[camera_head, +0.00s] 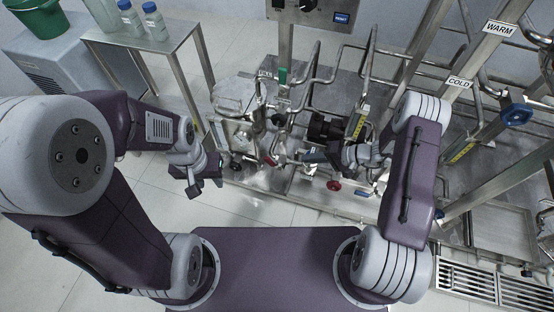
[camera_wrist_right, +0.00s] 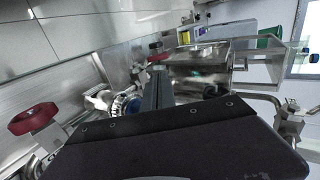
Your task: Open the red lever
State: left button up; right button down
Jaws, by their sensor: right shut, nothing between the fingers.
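A small red lever (camera_head: 269,160) shows on the pipework of the steel skid in the head view, near the middle. A round red knob (camera_head: 334,185) sits low on the skid to its right; a red knob (camera_wrist_right: 33,118) is large at the left of the right wrist view. My right gripper (camera_head: 314,156) is shut and empty, pointing left among the pipes, right of the red lever and apart from it. Its fingers (camera_wrist_right: 158,90) show in the wrist view. My left gripper (camera_head: 190,181) hangs over the floor left of the skid; its jaw opening is unclear.
Steel pipes (camera_head: 330,77) crowd the skid around my right arm. A steel side table (camera_head: 140,42) with white bottles (camera_head: 155,20) stands at the back left, beside a green bucket (camera_head: 35,17). A blue valve handle (camera_head: 516,115) is at right. Floor at front left is clear.

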jog(key=b, duration=0.7)
send_near(271, 160)
jog(key=x, duration=0.5)
jog(key=shift+a+f, duration=0.15)
jog(key=shift+f, duration=0.35)
jog(key=shift+w+a+f+b, duration=0.15)
jog(key=shift+a+b, duration=0.25)
jog(key=shift+a, duration=0.1)
jog(key=shift+a, duration=0.15)
